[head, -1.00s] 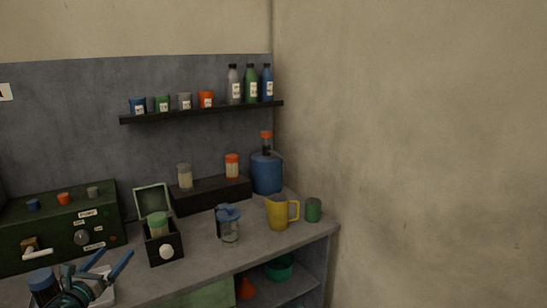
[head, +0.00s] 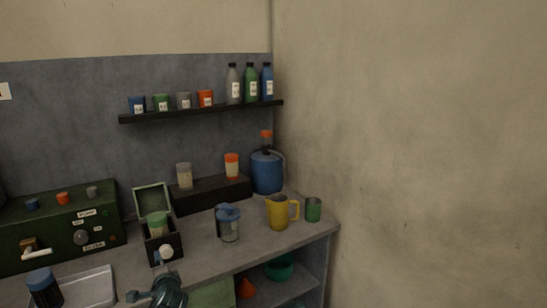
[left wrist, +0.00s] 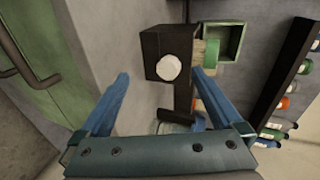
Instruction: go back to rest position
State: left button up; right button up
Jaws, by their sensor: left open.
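My left gripper (head: 146,277) is low in the head view, in front of the counter and just below a small black box (head: 164,249) with a white knob. In the left wrist view the gripper (left wrist: 161,78) has its two blue fingers spread apart with nothing between them. The black box (left wrist: 168,45) and its round white knob (left wrist: 169,67) show beyond the fingertips, apart from them. A green-lidded jar (head: 157,224) stands in the box, whose lid (head: 152,200) is raised. My right gripper is in neither view.
The grey counter (head: 205,255) holds a jar with a blue lid (head: 228,224), a yellow mug (head: 279,212), a green cup (head: 313,210) and a blue jug (head: 266,172). A dark-lidded container (head: 43,289) stands by a pale tray (head: 90,286) at front left. A green control box (head: 55,228) stands behind.

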pick_arm(q)
jog(key=s+d+f+n+g+h, duration=0.1)
jog(key=s+d+f+n+g, duration=0.3)
jog(key=d, duration=0.3)
jog(key=s+d+f+n+g+h, duration=0.1)
jog(key=s+d+f+g+h, duration=0.1)
jog(key=s+d+f, duration=0.35)
jog(key=s+d+f+n+g+h, duration=0.1)
jog(key=s+d+f+g, duration=0.15)
jog(key=s+d, duration=0.4)
jog(key=s+d+f+n+g+h, duration=0.1)
jog(key=s+d+f+n+g, duration=0.1)
jog(key=s+d+g, duration=0.45)
notch_tip(320, 180, up, 12)
jog(key=d+t+p, duration=0.1)
jog(key=t+p, duration=0.1)
jog(key=p, duration=1)
jog(key=shift+w+d+r+t, duration=0.15)
jog(key=shift+w+d+t, duration=0.1)
jog(key=shift+t, duration=0.15)
jog(key=shift+c, duration=0.3)
